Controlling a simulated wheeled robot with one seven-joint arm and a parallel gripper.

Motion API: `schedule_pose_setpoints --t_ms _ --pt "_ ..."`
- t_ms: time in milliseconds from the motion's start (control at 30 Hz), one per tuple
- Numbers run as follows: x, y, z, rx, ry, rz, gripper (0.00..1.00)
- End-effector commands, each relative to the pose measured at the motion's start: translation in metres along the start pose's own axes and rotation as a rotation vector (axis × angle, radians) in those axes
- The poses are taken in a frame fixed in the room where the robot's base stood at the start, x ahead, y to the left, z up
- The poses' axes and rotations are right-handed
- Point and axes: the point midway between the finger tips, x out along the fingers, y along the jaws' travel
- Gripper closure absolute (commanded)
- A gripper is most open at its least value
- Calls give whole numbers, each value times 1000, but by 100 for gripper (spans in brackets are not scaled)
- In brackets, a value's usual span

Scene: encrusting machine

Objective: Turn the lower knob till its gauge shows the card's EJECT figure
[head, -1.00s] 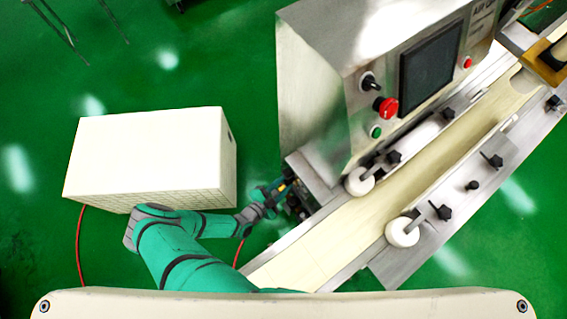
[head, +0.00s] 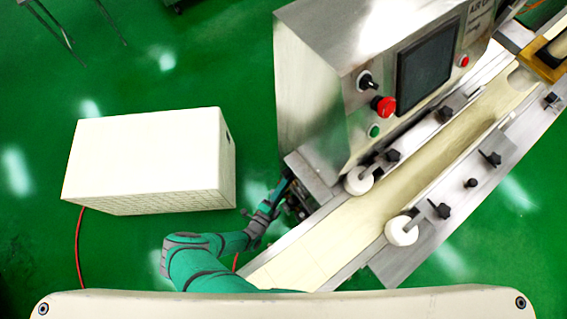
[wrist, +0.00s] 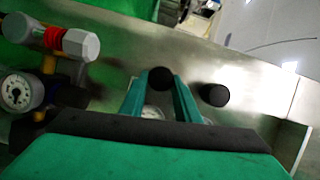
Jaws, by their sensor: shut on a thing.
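In the wrist view my gripper (wrist: 162,88) is shut on a black round knob (wrist: 160,77), with one teal finger on each side of it. A second black knob (wrist: 215,95) stands to the right, clear of the fingers. A small white gauge face (wrist: 152,112) shows partly between my fingers, and the edge of another (wrist: 207,121) shows right of them; neither can be read. In the head view my gripper (head: 284,188) is at the machine's lower left side, where knobs and gauges are too small to make out. I see no card.
In the wrist view another gauge (wrist: 18,92) and a fitting with a whitish hexagonal end (wrist: 80,45) are at the left. In the head view a white box (head: 150,155) stands left of my arm. The machine (head: 315,100) rises on the right beside its conveyor (head: 330,245).

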Motion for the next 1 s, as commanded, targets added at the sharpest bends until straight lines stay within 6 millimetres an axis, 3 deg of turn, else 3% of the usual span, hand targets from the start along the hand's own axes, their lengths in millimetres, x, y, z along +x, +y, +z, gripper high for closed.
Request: schedule_pose_setpoints --t_ms 767,800,867,1000 --pt "0 2 -2 97 4 -40 93" --pt "0 2 -2 97 4 -40 66" --pt "0 2 -2 97 4 -40 52" --pt "0 2 -1 97 2 -40 52"
